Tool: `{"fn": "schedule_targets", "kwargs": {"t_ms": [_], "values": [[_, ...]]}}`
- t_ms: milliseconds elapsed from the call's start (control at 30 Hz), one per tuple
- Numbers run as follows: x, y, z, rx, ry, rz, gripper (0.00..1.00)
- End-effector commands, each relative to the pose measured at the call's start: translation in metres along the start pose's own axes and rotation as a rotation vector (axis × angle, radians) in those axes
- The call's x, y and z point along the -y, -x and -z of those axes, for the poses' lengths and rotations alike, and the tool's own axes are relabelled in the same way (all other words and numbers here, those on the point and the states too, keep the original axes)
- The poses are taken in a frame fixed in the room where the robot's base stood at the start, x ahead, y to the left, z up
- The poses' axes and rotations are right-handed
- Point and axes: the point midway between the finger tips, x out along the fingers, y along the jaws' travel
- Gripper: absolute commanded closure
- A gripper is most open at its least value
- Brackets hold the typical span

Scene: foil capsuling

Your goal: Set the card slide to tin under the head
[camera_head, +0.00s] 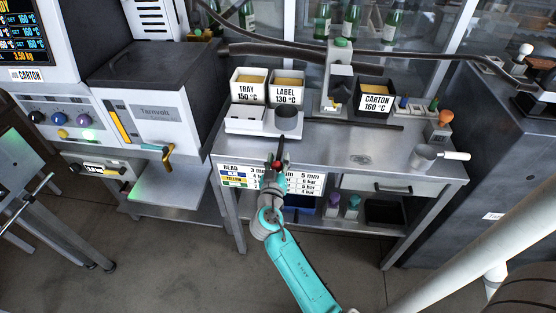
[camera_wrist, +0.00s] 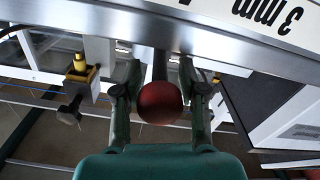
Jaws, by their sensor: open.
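A printed card (camera_head: 305,184) with bead, mm and bar figures hangs on the front of the steel bench, just below its top; part of it, with "3 mm" upside down, also shows in the wrist view (camera_wrist: 268,14). A red ball knob (camera_wrist: 158,103) on a dark stem is between my fingers in the wrist view; in the head view the knob (camera_head: 277,165) is small at the bench's front edge. My gripper (camera_wrist: 160,88) is open around the knob, with no clear grip. No "tin" marking is legible, and my gripper hides part of the card.
A machine (camera_head: 150,118) stands left. Bottles stand below the bench.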

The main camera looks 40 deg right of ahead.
Motion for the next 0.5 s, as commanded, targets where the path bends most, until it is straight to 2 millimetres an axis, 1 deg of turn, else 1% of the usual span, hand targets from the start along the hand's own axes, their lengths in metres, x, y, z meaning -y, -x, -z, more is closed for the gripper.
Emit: {"fn": "schedule_targets", "kwargs": {"t_ms": [67,100,167,200,233,500], "values": [[0.0001,0.0002,0.0000,0.000,0.000,0.000,0.59],[0.0001,0.0003,0.0000,0.000,0.000,0.000,0.69],[0.0001,0.0003,0.0000,0.000,0.000,0.000,0.84],[0.0001,0.0003,0.0001,0.000,0.000,0.000,0.94],[0.0001,0.0004,0.0001,0.000,0.000,0.000,1.00],[-0.0031,0.0004,-0.0009,0.000,0.000,0.000,1.00]]}}
